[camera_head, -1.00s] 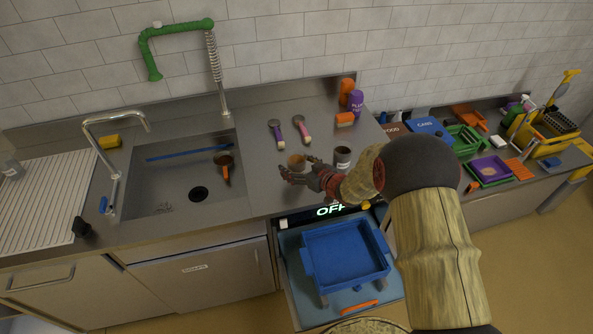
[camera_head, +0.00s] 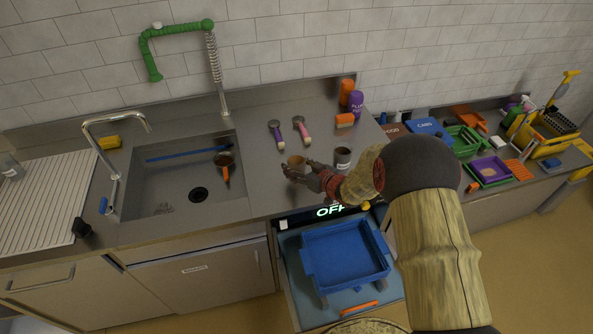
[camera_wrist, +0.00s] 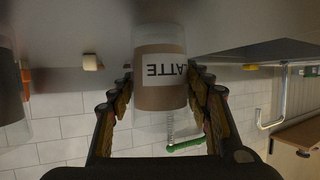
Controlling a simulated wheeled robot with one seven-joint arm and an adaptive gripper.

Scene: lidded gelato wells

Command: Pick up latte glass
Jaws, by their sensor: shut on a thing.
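The latte glass (camera_wrist: 160,97) is a clear glass with a brown drink and a white label reading "LATTE", upside down in the wrist view. It stands between the two fingers of my gripper (camera_wrist: 160,112), which are shut on it from both sides. In the head view, the brown glass (camera_head: 296,162) is at the counter's front part, right of the sink, with my gripper (camera_head: 300,170) around it. My fingers hide part of it there. I cannot tell whether its base is off the counter.
A dark labelled glass (camera_head: 342,158) stands close to the right of my gripper. Two scoops (camera_head: 301,131) lie behind it on the counter. The sink (camera_head: 180,178) is to the left. Below the front edge, an open dishwasher holds a blue rack (camera_head: 345,256).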

